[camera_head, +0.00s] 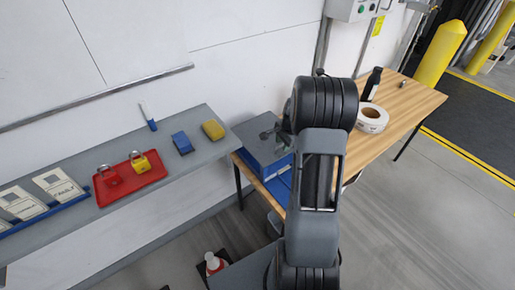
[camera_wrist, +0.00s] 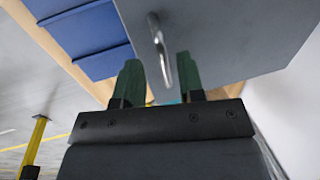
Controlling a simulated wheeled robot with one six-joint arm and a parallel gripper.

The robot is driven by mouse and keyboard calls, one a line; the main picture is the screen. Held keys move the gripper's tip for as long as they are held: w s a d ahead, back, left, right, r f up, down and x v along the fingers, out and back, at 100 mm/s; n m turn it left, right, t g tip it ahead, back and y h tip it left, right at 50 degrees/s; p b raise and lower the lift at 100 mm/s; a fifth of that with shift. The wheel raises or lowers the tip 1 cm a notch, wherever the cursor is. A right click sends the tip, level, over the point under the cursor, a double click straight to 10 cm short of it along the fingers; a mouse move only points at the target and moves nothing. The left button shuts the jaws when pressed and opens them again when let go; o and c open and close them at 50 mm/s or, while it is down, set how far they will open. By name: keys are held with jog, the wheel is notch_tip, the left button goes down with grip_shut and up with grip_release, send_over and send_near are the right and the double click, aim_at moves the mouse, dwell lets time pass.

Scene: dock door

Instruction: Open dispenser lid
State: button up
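The dispenser (camera_head: 250,134) is a box with a grey lid and a blue lower part, standing on the wooden table behind my arm. Its lid (camera_wrist: 235,30) fills the upper right of the wrist view as a flat grey panel and looks closed. A bent metal handle (camera_wrist: 157,42) stands out from the lid. My gripper (camera_wrist: 159,66) has two green fingers, spread apart, with the handle's end between them; I see gaps on both sides, though contact is hard to judge. In the head view my gripper (camera_head: 281,139) is at the lid, partly hidden by my arm.
A white tape roll (camera_head: 372,117) and black bottle (camera_head: 371,84) stand on the wooden table (camera_head: 405,100). A grey shelf (camera_head: 190,168) at left holds a red tray (camera_head: 138,186) with padlocks, a blue block and a yellow sponge. Yellow posts (camera_head: 440,52) stand at right; floor there is clear.

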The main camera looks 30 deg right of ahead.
notch_tip(320, 180, up, 13)
jog(key=s, duration=0.2)
jog(key=s+a+r+n, duration=0.2)
jog(key=s+a+n, duration=0.1)
jog(key=a, duration=0.4)
jog(key=s+a+r+n, duration=0.1)
jog(key=s+a+n, duration=0.3)
jog(key=a+n, duration=0.2)
jog(key=shift+a+r+t+h+b, duration=0.3)
jog(key=shift+a+r+t+b, duration=0.1)
jog(key=shift+a, duration=0.85)
